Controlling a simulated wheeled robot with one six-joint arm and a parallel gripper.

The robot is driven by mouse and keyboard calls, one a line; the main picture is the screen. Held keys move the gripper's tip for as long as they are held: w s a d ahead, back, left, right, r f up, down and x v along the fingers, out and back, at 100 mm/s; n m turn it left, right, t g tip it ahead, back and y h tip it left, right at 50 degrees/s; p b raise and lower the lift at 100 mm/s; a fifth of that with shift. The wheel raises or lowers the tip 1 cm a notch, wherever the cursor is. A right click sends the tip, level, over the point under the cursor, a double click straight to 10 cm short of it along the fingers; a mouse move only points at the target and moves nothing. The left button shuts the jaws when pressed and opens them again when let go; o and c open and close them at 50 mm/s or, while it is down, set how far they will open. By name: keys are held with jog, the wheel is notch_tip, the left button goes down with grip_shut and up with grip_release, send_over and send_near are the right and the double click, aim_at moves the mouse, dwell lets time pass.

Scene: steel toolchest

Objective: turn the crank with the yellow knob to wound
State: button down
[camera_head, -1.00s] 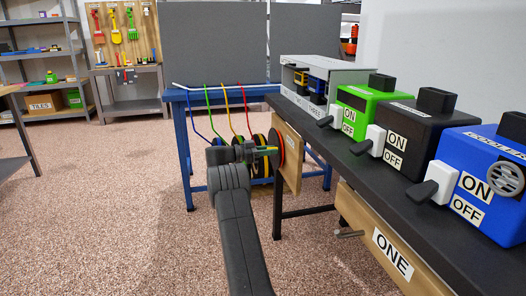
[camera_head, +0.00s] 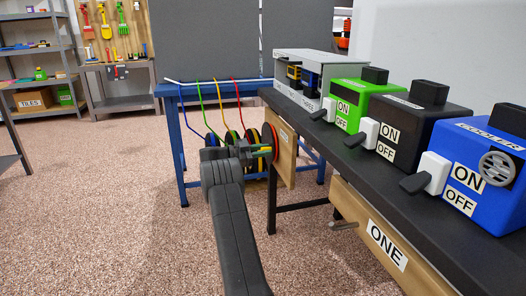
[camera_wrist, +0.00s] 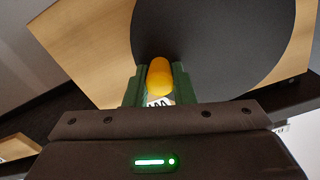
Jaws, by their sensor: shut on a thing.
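The crank's yellow knob (camera_wrist: 159,78) sits between the two green fingers of my gripper (camera_wrist: 158,88) in the wrist view. My gripper is shut on it. The crank's large black disc (camera_wrist: 215,40) lies just behind the knob, against a wooden panel (camera_wrist: 85,40). A white label with black letters (camera_wrist: 159,101) shows partly below the knob; the fingers hide the rest. In the head view my gripper (camera_head: 256,150) is at the disc on the wooden panel (camera_head: 284,150) at the bench's far end. The knob is too small there to make out clearly.
The black bench (camera_head: 345,150) runs along the right, with blue (camera_head: 480,165), black (camera_head: 415,125) and green (camera_head: 360,97) switch boxes on top. A wooden drawer marked ONE (camera_head: 375,235) hangs below. A blue table (camera_head: 183,140) with coloured cables stands behind.

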jog(key=shift+f, duration=0.1)
jog(key=c, duration=1.2)
grip_release()
jog(key=shift+c, duration=0.2)
jog(key=p+v, duration=0.3)
jog(key=v, duration=1)
jog(key=shift+a+p, duration=0.35)
jog(key=shift+p, duration=0.05)
